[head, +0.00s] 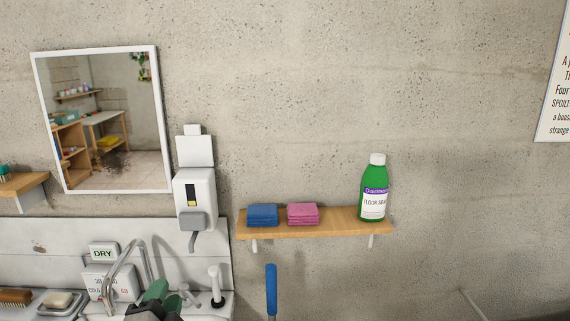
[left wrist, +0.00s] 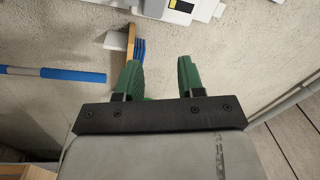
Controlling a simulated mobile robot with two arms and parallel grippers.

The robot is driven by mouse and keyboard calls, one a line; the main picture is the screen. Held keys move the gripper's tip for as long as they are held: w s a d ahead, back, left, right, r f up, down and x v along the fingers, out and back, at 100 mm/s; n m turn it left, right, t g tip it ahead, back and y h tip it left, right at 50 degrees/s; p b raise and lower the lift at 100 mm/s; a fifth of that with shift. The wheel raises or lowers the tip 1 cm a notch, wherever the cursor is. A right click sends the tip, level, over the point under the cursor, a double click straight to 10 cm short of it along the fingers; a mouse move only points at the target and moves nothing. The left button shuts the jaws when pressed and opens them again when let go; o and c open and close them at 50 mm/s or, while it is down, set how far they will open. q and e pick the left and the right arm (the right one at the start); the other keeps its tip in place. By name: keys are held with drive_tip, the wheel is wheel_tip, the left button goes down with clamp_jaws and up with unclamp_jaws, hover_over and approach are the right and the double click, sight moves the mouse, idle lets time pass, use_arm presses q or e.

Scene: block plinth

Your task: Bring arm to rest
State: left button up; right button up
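My left gripper (head: 164,298) shows at the bottom edge of the head view, in front of the sink area, with its green fingertips and a dark part of the hand. In the left wrist view, the left gripper (left wrist: 158,75) has its two green fingers apart. Nothing is between them; the concrete wall shows through the gap. My right gripper is in neither view.
A wooden shelf (head: 330,226) holds a blue cloth stack (head: 263,215), a pink cloth stack (head: 303,214) and a green bottle (head: 374,190). Nearby are a soap dispenser (head: 194,190), a curved tap (head: 112,264) and an upright blue handle (head: 271,289).

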use_arm(q)
drive_tip(key=s+f+n+g, duration=0.85)
drive_tip(key=s+f, duration=0.35)
drive_tip(key=f, duration=0.3)
drive_tip(key=s+d+f+n+g+h, duration=0.1)
drive_tip(key=s+f+g, duration=0.2)
drive_tip(key=s, duration=0.4)
drive_tip(key=s+f+n+g, duration=0.2)
drive_tip(key=s+f+g, duration=0.15)
drive_tip(key=s, duration=0.35)
wheel_tip(320, 180, down, 28)
drive_tip(key=s+g+b, duration=0.1)
drive_tip(key=g+b, duration=0.1)
drive_tip(key=b, duration=0.1)
drive_tip(key=s+a+f+g+b, duration=0.1)
drive_tip(key=s+a+f, duration=0.1)
drive_tip(key=s+f, duration=1.4)
wheel_tip(320, 180, down, 2)
drive_tip(key=shift+s+a+f+b, duration=0.15)
drive_tip(key=shift+a+f+b, duration=0.05)
drive_tip(key=shift+b, duration=0.15)
drive_tip(key=shift+m, duration=0.25)
